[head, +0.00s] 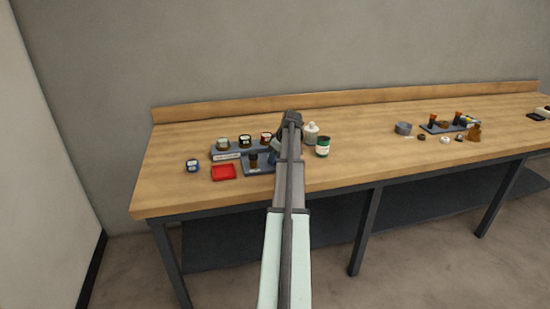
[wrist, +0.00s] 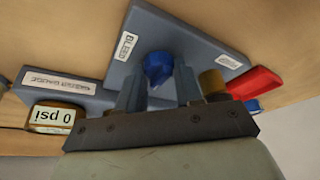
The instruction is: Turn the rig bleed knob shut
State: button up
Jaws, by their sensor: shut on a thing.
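The bleed knob (wrist: 157,70) is blue and stands on a grey rig plate (wrist: 190,40) beside a printed BLEED label (wrist: 127,48). My gripper (wrist: 158,88) is shut on the knob, with one grey finger on each side of it. The fingers hide the knob's lower sides. A gauge (wrist: 57,118) reading 0 psi stands beside the rig in the wrist view.
A brown cylinder (wrist: 212,81) stands close to my gripper on the rig plate.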

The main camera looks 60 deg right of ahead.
dwell(0.3)
jog(key=o, duration=1)
jog(key=shift+o, duration=0.2)
jog(key=shift+r, duration=0.1)
jog(key=v, duration=1.3)
jog(key=shift+r, duration=0.3)
jog(key=shift+s, duration=0.1)
